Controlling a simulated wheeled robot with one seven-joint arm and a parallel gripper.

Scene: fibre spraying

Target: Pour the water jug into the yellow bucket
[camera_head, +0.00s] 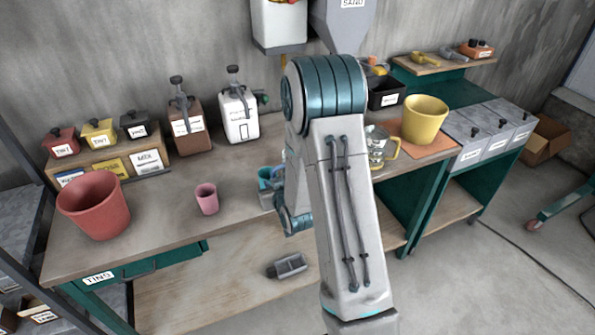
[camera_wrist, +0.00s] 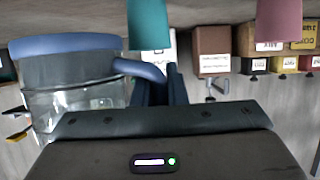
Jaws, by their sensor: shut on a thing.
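The water jug (camera_wrist: 75,98), clear with a blue base band and blue handle, is close on the left of the wrist view, which is upside down. Water appears as a grey layer near its base, and the jug looks upright. My gripper (camera_wrist: 160,90) is shut on its handle, partly hidden by the hand housing. The yellow bucket (camera_head: 425,120) stands upright on an orange mat (camera_head: 440,145) at the right of the bench, apart from my gripper.
A clear jug with a yellowish handle (camera_head: 380,150) stands left of the yellow bucket. A teal cup (camera_head: 265,178), pink cup (camera_head: 207,199) and red bucket (camera_head: 94,206) stand to the left. Dispensers (camera_head: 238,115) line the wall. A black box (camera_head: 385,95) stands behind the mat.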

